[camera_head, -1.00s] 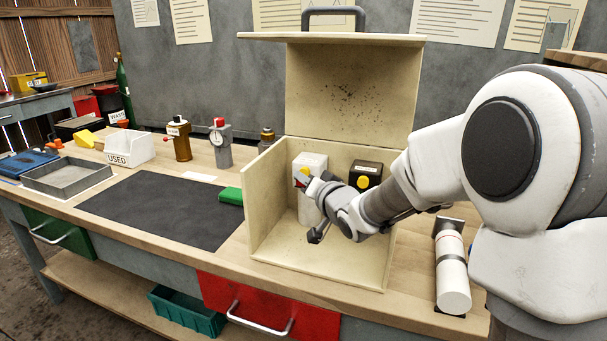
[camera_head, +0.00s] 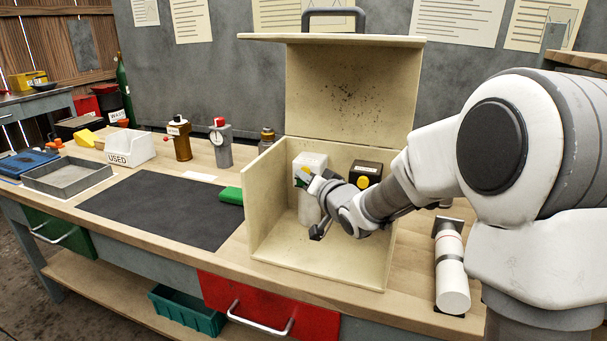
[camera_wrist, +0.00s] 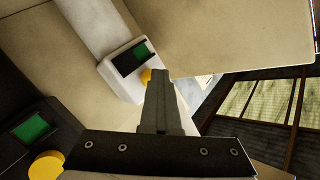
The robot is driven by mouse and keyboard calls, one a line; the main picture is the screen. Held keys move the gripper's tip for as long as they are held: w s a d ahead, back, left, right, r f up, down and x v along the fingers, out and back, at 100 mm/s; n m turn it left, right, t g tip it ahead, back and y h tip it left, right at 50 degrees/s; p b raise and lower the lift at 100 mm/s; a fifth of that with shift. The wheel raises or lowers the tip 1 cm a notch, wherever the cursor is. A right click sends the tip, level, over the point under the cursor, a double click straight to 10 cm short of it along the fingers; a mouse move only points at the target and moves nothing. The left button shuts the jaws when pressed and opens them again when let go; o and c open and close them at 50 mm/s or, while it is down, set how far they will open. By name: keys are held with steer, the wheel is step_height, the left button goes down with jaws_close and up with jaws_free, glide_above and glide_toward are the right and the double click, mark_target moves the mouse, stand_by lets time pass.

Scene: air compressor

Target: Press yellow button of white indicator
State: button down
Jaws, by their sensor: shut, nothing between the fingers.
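The white indicator (camera_head: 310,161) stands upright inside the open beige box (camera_head: 268,205). In the wrist view the white indicator (camera_wrist: 116,67) has a dark panel with a green screen (camera_wrist: 140,50). Its yellow button (camera_wrist: 146,76) is partly hidden behind my fingertips. My gripper (camera_wrist: 160,76) is shut and empty, with its tips right at this button; whether they touch it I cannot tell. In the head view my gripper (camera_head: 309,180) covers part of the indicator's front.
A black indicator (camera_head: 367,169) with its own yellow button (camera_head: 363,182) stands to the right in the box; it also shows in the wrist view (camera_wrist: 15,110) with a green screen. The box walls and raised lid (camera_head: 350,90) surround my gripper. A white cylinder (camera_head: 452,275) lies outside, right.

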steer(key=shift+s, duration=0.1)
steer(key=shift+s+a+b, duration=0.35)
steer(key=shift+s, duration=0.5)
steer(key=s, duration=0.1)
steer(key=s+a+b, duration=0.1)
steer(key=s, duration=0.2)
steer(key=shift+s+a, duration=0.35)
steer(key=shift+s, duration=0.05)
